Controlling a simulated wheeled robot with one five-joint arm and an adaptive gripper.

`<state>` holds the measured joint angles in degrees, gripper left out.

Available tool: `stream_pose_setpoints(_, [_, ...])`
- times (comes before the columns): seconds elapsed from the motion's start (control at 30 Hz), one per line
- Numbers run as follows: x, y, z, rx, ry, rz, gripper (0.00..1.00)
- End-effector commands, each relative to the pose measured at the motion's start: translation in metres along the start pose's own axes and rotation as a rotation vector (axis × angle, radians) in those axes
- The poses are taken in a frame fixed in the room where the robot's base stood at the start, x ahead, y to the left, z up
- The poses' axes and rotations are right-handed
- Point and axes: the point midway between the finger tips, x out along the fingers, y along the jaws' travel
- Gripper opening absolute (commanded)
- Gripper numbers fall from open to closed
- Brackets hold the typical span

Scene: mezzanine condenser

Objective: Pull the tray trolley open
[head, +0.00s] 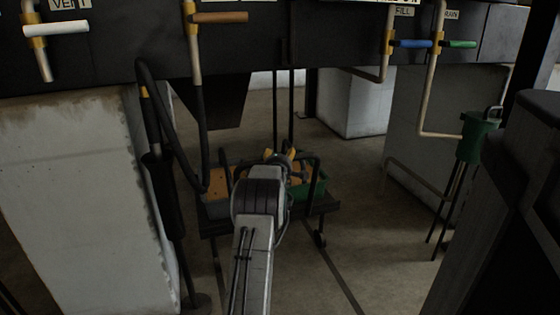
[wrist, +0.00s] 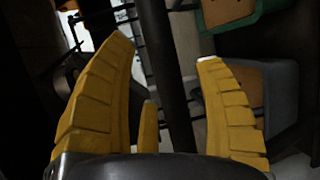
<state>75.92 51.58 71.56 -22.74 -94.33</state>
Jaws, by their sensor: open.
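The tray trolley (head: 314,209) is a low dark frame on wheels under the black tank body. It carries a grey bin (head: 217,208) with an orange-brown top and a green bin (head: 316,188). My gripper (head: 281,154) is over the trolley in the head view, its yellow fingers partly hidden by my arm. In the wrist view my gripper (wrist: 165,50) is open, with a dark bar (wrist: 161,50) running between its two fingers. The bar looks apart from both fingers; I cannot tell how deep it sits or whether it is the trolley's handle.
Pale concrete blocks stand at left (head: 80,190) and back right (head: 357,100). A black hose (head: 167,130) hangs left of the trolley. A green funnel on thin legs (head: 479,135) stands at right. Two rail lines (head: 343,275) run along the floor. Floor right of the trolley is clear.

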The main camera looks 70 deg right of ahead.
Motion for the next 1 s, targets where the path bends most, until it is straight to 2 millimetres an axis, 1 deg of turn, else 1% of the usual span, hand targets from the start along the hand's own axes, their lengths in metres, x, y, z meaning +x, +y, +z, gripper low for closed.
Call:
stream_pose_setpoints(0.2, [0.0040,-0.0005,0.0000,0.000,0.000,0.000,0.63])
stream_pose_setpoints(0.47, [0.0042,-0.0004,0.0000,0.000,0.000,0.000,0.63])
stream_pose_setpoints(0.5, [0.0041,-0.0004,0.0000,0.000,0.000,0.000,0.65])
stream_pose_setpoints(1.0, [0.0040,-0.0001,0.0000,0.000,0.000,0.000,0.20])
